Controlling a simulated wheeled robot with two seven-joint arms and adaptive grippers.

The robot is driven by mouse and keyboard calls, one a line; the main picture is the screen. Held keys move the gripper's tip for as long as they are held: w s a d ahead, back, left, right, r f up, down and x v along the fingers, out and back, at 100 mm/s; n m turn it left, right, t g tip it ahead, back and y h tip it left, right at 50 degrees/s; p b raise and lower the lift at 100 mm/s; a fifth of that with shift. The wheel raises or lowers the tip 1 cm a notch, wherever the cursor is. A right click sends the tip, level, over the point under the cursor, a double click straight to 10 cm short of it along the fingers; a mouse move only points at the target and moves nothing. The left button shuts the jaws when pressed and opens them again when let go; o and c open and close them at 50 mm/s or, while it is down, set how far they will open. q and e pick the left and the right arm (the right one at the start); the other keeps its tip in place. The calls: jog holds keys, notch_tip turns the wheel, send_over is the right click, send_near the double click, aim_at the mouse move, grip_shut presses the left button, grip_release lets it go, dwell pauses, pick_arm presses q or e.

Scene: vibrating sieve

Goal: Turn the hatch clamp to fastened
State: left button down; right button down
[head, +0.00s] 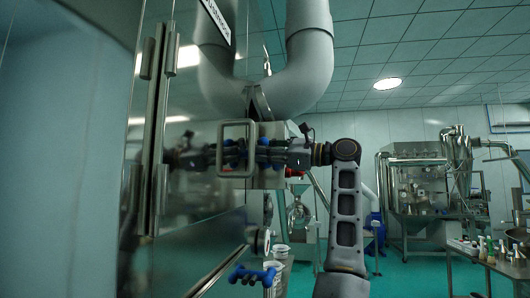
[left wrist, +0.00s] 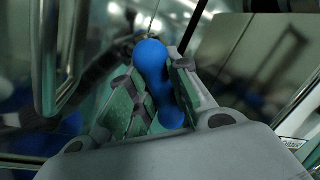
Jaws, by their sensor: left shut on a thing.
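The hatch clamp has a blue, dumbbell-like handle (left wrist: 152,62), seen close up in the left wrist view. My left gripper (left wrist: 158,98) is shut on this handle, one grey-green finger on each side, with its rounded end sticking out past the fingertips. In the head view my left gripper (head: 268,152) reaches leftward to the shiny steel door, behind a square metal pull handle (head: 237,124). The pull handle and the fingers partly hide the blue clamp there. My right gripper is not in view.
A second blue-handled clamp (head: 254,275) sits lower on the steel machine, near a round gauge-like fitting (head: 261,241). Large grey pipes (head: 310,60) hang above the gripper. A table with bottles (head: 490,262) and a steel machine (head: 412,185) stand farther right.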

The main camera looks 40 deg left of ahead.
pick_arm(q)
jog(key=n, duration=0.3)
jog(key=n+g, duration=0.1)
jog(key=n, duration=0.2)
jog(key=shift+f+g, duration=0.2)
jog(key=shift+g, duration=0.1)
jog(key=shift+s+d+f+n+g+h, duration=0.15)
jog(key=shift+n+g, duration=0.25)
jog(key=shift+n, duration=1.1)
jog(key=shift+w+a+f+n+g+h, duration=0.15)
jog(key=shift+n+g, duration=0.25)
jog(key=shift+n, duration=1.1)
jog(key=shift+s+d, duration=0.1)
jog(key=c, duration=1.3)
grip_release()
jog(key=shift+r, duration=0.1)
jog(key=v, duration=1.2)
